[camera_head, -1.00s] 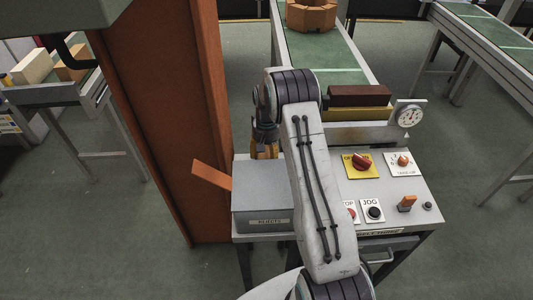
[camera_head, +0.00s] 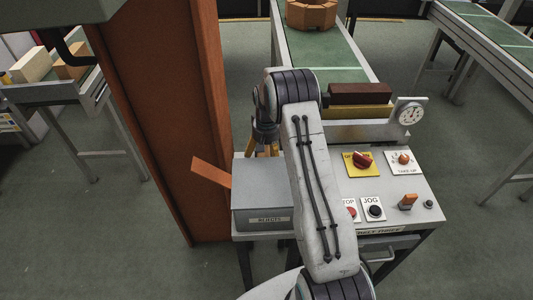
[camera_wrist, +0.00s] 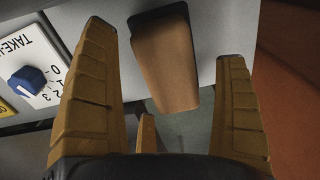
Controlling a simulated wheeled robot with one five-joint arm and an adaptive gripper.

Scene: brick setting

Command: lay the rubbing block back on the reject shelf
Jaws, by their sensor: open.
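My gripper (camera_wrist: 170,100) is open, with its ochre fingers spread. In the head view it (camera_head: 263,148) is partly hidden behind my arm, above the back of the grey box. A tan-brown block with a dark top, apparently the rubbing block (camera_wrist: 165,65), shows between and beyond the fingers in the wrist view. A gap shows on both sides of it. It lies against a pale grey surface; whether it rests fully on it I cannot tell.
A control panel (camera_head: 385,185) with knobs and buttons stands right of the shelf. A rust-brown post (camera_head: 165,120) rises close on the left. Dark and yellowish bricks (camera_head: 375,95) lie behind the panel beside a gauge (camera_head: 410,115). A take-up dial (camera_wrist: 27,80) shows in the wrist view.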

